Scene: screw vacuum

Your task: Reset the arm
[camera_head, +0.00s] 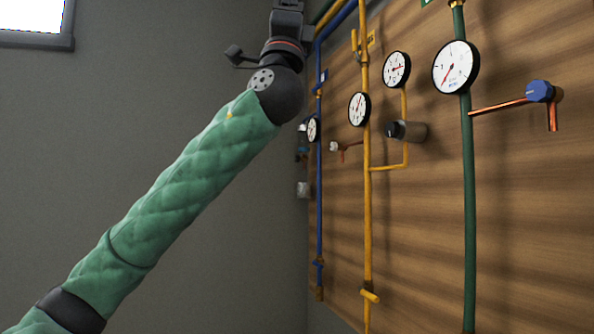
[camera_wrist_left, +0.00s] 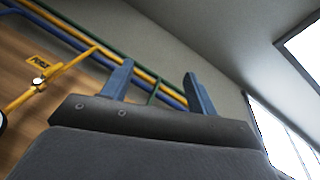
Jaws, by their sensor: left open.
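My left arm (camera_head: 175,185), in a green padded sleeve, comes in from the lower left in the head view and reaches up to the top edge. Its wrist (camera_head: 283,50) is beside the far end of the pipe panel, and the gripper itself is cut off by the top of the picture. In the left wrist view my left gripper (camera_wrist_left: 158,74) shows two blue fingers, spread apart with nothing between them. Pipes show behind the fingers; I cannot tell the distance to them. My right gripper is not in view.
A wooden panel (camera_head: 420,240) on the right carries a blue pipe (camera_head: 319,200), a yellow pipe (camera_head: 367,215), a green pipe (camera_head: 468,210) and several round gauges (camera_head: 456,67). A blue-capped valve (camera_head: 540,91) sticks out at the right. The space left of the arm looks clear.

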